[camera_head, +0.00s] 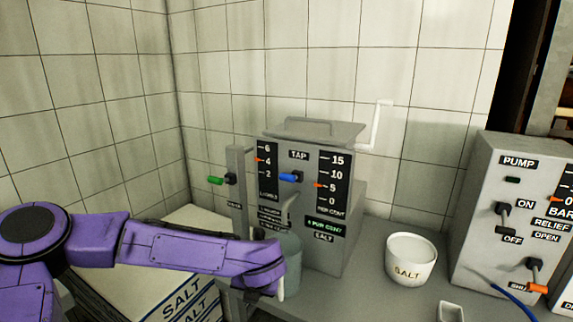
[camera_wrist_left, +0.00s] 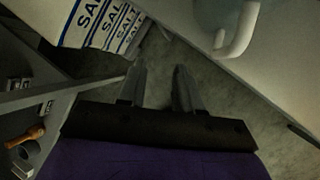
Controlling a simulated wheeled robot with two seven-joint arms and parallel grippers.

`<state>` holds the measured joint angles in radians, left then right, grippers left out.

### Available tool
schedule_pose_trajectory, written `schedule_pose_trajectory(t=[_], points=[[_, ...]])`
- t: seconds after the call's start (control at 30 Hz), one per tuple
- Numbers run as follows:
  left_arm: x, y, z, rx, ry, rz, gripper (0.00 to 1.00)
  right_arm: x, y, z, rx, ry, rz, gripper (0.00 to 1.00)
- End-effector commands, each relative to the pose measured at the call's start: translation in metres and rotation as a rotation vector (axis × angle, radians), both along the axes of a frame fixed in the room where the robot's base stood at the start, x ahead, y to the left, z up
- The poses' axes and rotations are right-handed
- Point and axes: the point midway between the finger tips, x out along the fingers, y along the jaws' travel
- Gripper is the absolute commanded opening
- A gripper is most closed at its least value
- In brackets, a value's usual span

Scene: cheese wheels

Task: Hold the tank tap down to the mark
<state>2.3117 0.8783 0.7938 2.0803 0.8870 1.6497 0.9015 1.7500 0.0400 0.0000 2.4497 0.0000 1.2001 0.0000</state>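The grey tank (camera_head: 350,225) stands against the tiled wall in the head view, with a "TAP" label on its front. The left scale (camera_head: 266,172) has an orange pointer near 4; the right "PER CENT" scale (camera_head: 335,180) has one at about 5. A grey bucket (camera_head: 292,262) stands under the spout, partly hidden by my left arm. My left gripper (camera_wrist_left: 159,82) is open and empty in the left wrist view, fingers over the floor. It is below and apart from the blue handle. My right gripper is out of view.
A green handle (camera_head: 215,181) sits on a post left of the tank. Salt sacks (camera_head: 185,300) are stacked at lower left. A white "SALT" tub (camera_head: 411,259) stands on the counter. The pump box (camera_head: 510,220) with switches stands at right.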

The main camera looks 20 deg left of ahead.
Motion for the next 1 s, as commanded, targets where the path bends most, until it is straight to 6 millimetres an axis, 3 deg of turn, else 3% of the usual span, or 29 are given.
schedule_pose_trajectory(t=[0.17,0.27,0.37,0.4,0.5,0.6,0.7,1.0], points=[[-0.017,-0.013,-0.086,0.415,0.189,-0.701,0.34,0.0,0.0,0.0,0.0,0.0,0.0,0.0],[-0.055,-0.021,-0.149,0.65,0.367,-1.194,0.34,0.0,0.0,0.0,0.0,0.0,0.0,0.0],[-0.121,-0.022,-0.211,0.816,0.572,-1.712,0.34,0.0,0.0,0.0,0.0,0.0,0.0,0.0],[-0.153,-0.018,-0.232,0.853,0.652,-1.911,0.34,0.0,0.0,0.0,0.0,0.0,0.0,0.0],[-0.224,-0.001,-0.264,0.877,0.808,-2.295,0.34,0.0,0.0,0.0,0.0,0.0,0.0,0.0],[-0.266,0.014,-0.276,0.857,0.9,-2.486,0.34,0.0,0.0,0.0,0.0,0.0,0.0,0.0],[-0.283,0.021,-0.279,0.842,0.936,-2.556,0.34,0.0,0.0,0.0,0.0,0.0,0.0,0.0],[-0.283,0.022,-0.279,0.843,0.938,-2.554,0.34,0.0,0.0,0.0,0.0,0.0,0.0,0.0]])
